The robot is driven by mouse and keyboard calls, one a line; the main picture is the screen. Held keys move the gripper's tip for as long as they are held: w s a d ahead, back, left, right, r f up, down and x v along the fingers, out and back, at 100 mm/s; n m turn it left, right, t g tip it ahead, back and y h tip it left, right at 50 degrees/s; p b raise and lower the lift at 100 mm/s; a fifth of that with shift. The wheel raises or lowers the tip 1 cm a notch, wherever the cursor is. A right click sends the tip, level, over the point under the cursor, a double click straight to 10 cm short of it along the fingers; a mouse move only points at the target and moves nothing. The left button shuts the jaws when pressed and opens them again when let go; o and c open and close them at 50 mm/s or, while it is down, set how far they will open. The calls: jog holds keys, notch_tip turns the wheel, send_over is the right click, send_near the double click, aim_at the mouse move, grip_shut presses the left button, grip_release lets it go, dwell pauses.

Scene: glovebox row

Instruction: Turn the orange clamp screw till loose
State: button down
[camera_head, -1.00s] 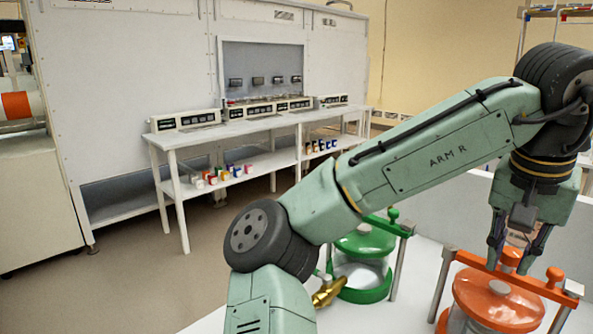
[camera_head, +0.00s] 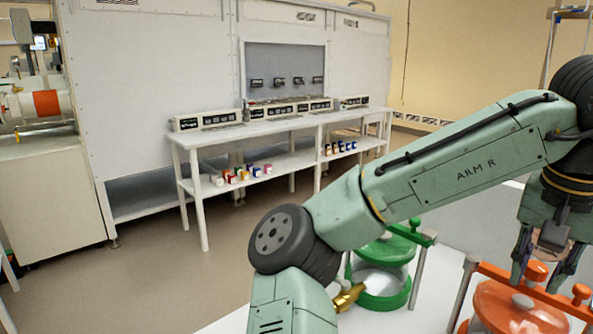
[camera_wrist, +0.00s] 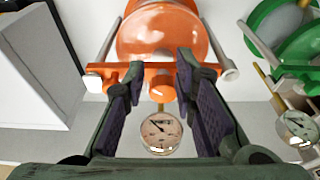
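The orange clamp bar (camera_head: 530,285) lies across the orange-lidded vessel (camera_head: 515,308) at the lower right of the head view. The orange clamp screw (camera_wrist: 160,84) stands at the middle of the bar in the wrist view, and its top also shows in the head view (camera_head: 537,271). My gripper (camera_wrist: 157,72) is open, its two purple-padded fingers on either side of the screw with gaps showing. In the head view my gripper (camera_head: 544,278) points down over the bar. Contact with the screw does not show.
A round dial gauge (camera_wrist: 161,132) shows between my fingers. A green-clamped vessel (camera_head: 382,290) stands beside the orange one, with a second gauge (camera_wrist: 296,128) near it. A grey-white box (camera_wrist: 35,70) is at the wrist view's left. A long bench (camera_head: 280,126) stands behind.

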jog(key=shift+s+d, duration=0.25)
jog(key=shift+s, duration=0.25)
jog(key=shift+s+d, duration=0.1)
jog(key=shift+s, duration=0.05)
jog(key=shift+d+r+p, duration=0.2)
jog(key=shift+d+p, duration=0.05)
jog(key=shift+p, duration=0.1)
jog(key=r, duration=0.5)
jog(key=shift+w+a+r+p, duration=0.25)
jog(key=shift+w+a+p, duration=0.05)
jog(key=shift+a+p, duration=0.05)
jog(key=shift+s+f, duration=0.1)
